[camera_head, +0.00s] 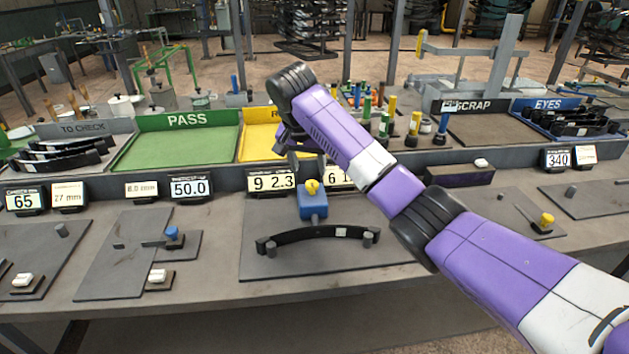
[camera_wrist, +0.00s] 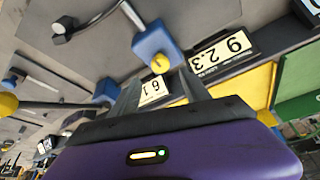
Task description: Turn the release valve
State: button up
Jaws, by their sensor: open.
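A yellow knob (camera_head: 312,186) sits on top of a blue block (camera_head: 313,206) at the middle of the bench; I take it for the release valve. A thin rod runs from the block toward a dark curved spring strip (camera_head: 300,236) resting on a grey plate. My gripper (camera_head: 306,164) is open and empty, just above and behind the knob, apart from it as far as I can tell. In the wrist view the knob (camera_wrist: 160,63) and block (camera_wrist: 154,42) show just beyond the fingers (camera_wrist: 157,84).
Displays reading 9 2.3 (camera_head: 272,182) and 6 1 (camera_head: 341,178) stand close behind the block. Behind them are a green PASS tray (camera_head: 180,145), a yellow tray (camera_head: 258,140) and a SCRAP tray (camera_head: 485,129). Another yellow knob (camera_head: 546,219) is at right.

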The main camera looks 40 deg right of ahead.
aim_at(312, 183)
jog(key=x, duration=0.7)
jog(key=shift+w+d+f, duration=0.1)
jog(key=shift+d+f, duration=0.1)
jog(key=shift+f, duration=0.05)
grip_shut()
jog(key=shift+p, duration=0.35)
